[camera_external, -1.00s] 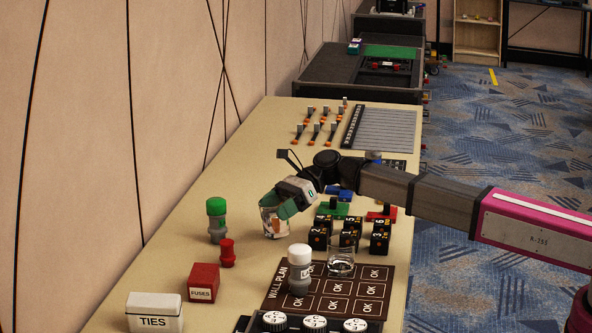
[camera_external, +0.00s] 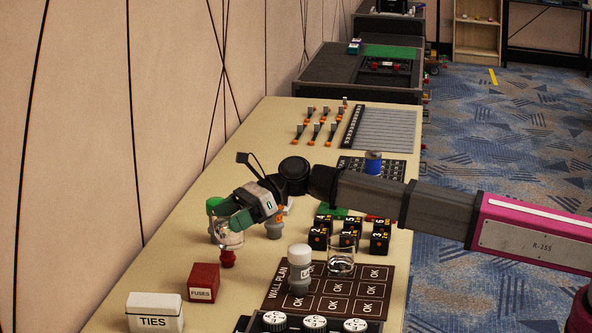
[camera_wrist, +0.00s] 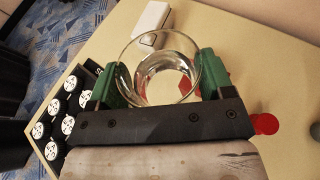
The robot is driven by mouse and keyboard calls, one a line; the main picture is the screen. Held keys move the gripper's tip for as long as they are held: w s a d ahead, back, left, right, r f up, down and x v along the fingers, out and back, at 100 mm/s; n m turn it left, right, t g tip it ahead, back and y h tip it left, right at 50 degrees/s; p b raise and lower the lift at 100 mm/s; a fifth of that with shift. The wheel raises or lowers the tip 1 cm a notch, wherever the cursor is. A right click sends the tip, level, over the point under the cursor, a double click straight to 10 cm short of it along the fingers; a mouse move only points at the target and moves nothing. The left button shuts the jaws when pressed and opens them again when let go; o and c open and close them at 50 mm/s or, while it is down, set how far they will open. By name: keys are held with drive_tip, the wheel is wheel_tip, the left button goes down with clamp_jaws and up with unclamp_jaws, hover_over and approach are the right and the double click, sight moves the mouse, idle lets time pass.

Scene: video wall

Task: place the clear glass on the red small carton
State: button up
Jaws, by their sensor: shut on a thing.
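My gripper (camera_external: 233,222) has green fingers and is shut on a clear glass (camera_external: 230,239), held upright or nearly so above the table. In the wrist view the glass (camera_wrist: 158,62) sits between the two fingers (camera_wrist: 155,85). The red small carton (camera_external: 204,282), labelled FUSES, stands on the table nearer the external camera than the glass, and lower left of it. In the wrist view the carton (camera_wrist: 190,88) shows only partly, as red through the glass.
A small red bottle (camera_external: 228,258) stands just below the held glass; a green-capped bottle (camera_external: 213,207) is partly behind my gripper. Another clear glass (camera_external: 341,261) and a white bottle (camera_external: 299,270) stand on the dark plan board (camera_external: 330,303).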

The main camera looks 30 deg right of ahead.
drive_tip(key=s+a+r, duration=0.2)
drive_tip(key=s+a, duration=0.3)
drive_tip(key=a, duration=0.2)
hover_over(206, 272)
wheel_tip(206, 272, down, 7)
drive_tip(key=shift+f+t, duration=0.3)
drive_tip(key=shift+f, duration=1.55)
drive_tip(key=shift+f, duration=0.1)
drive_tip(key=o, duration=1.2)
drive_tip(key=shift+c, duration=0.2)
drive_tip(key=v, duration=1.2)
drive_tip(key=shift+f, duration=0.1)
